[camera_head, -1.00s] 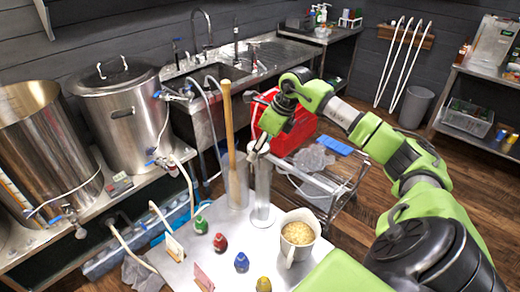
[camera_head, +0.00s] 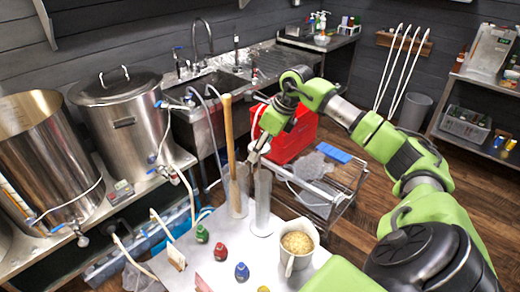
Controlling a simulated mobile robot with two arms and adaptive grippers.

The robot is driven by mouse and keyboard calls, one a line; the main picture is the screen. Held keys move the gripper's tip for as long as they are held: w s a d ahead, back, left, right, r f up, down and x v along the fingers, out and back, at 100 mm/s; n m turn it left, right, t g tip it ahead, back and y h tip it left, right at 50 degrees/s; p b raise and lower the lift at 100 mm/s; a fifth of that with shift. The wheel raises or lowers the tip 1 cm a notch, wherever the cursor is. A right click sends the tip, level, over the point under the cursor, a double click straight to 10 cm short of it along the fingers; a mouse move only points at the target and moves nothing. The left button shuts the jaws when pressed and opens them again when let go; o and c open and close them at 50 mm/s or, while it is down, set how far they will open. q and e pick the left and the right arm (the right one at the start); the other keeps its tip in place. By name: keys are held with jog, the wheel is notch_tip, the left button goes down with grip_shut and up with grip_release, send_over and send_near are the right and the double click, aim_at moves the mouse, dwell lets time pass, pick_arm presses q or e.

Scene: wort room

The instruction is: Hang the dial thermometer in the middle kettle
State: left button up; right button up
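An open steel kettle (camera_head: 45,165) stands at the left, and a lidded kettle (camera_head: 125,125) stands to its right. A sliver of another metal vessel shows at the left edge, so the open kettle appears to be the middle one. My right gripper (camera_head: 257,150) is at the top of a clear cylinder (camera_head: 262,205) on the steel table. Its fingers are small and dark here, and I cannot tell whether they hold anything. I cannot make out the dial thermometer. My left gripper is not in view.
A wooden paddle (camera_head: 229,135) stands upright beside the cylinder, close to my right gripper. A pitcher of grain (camera_head: 297,247) and small coloured bottles (camera_head: 221,252) stand on the table (camera_head: 200,270). Hoses and valves hang before the kettles. A red crate (camera_head: 292,135) sits behind the arm.

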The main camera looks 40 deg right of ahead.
jog(key=shift+d+r+p, duration=0.15)
jog(key=shift+r+p, duration=0.3)
jog(key=shift+r, duration=0.25)
jog(key=shift+d+r+p, duration=0.1)
jog(key=shift+r+p, duration=0.3)
jog(key=shift+r, duration=0.25)
notch_tip(320, 180, up, 5)
jog(key=p, duration=0.3)
notch_tip(320, 180, up, 15)
jog(key=shift+f, duration=0.15)
